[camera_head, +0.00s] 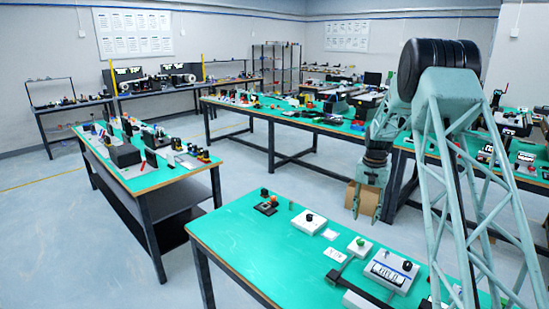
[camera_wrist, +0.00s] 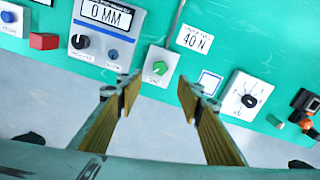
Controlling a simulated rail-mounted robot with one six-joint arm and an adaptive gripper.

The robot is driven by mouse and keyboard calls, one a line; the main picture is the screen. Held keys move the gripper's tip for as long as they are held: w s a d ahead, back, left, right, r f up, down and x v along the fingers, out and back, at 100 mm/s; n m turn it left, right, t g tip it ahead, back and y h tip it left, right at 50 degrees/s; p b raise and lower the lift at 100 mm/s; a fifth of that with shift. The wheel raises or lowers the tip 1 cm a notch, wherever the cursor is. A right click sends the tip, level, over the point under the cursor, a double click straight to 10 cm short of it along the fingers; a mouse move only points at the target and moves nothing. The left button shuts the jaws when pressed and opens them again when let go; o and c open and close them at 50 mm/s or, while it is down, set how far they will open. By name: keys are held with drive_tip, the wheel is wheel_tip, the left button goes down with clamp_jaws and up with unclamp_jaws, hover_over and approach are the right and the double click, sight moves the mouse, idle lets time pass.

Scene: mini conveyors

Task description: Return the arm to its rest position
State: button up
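My arm is a pale green lattice arm that fills the right of the head view, with a black ribbed joint at its top. It bends over and hangs down to my gripper (camera_head: 366,212), which points downward beyond the far edge of the near teal bench (camera_head: 230,240). In the wrist view my gripper (camera_wrist: 160,95) has its two tan-padded fingers spread wide apart. Nothing is held between them.
On the near bench stand a green-knob box (camera_head: 359,246), a black-knob box (camera_head: 308,222), a display box (camera_head: 388,272) and an orange-topped black device (camera_head: 266,204). A cardboard box (camera_head: 362,198) sits on the floor behind my gripper. Open floor (camera_head: 80,240) lies at left.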

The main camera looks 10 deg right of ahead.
drive_tip(key=s+a+r+n+t, duration=0.1)
drive_tip(key=s+a+r, duration=0.4)
drive_tip(key=s+r, duration=0.4)
drive_tip(key=s+a+r+n, duration=0.1)
drive_tip(key=s+a+r, duration=0.55)
drive_tip(key=r, duration=0.55)
drive_tip(key=s+a+r+n+t, duration=0.1)
drive_tip(key=s+a+r, duration=0.4)
drive_tip(key=s+r, duration=0.45)
drive_tip(key=s+a+r+n, duration=0.1)
drive_tip(key=s+a+r, duration=0.2)
drive_tip(key=s, duration=0.6)
drive_tip(key=s+a+r+n, duration=0.1)
drive_tip(key=s+a+r, duration=0.2)
drive_tip(key=s, duration=0.6)
drive_tip(key=s+a+f+n+t, duration=0.1)
drive_tip(key=s, duration=0.9)
drive_tip(key=s+a+f+n+t, duration=0.1)
drive_tip(key=s+a+f, duration=0.1)
drive_tip(key=s, duration=0.7)
drive_tip(key=shift+s, duration=0.4)
drive_tip(key=shift+f, duration=0.1)
drive_tip(key=shift+f, duration=0.15)
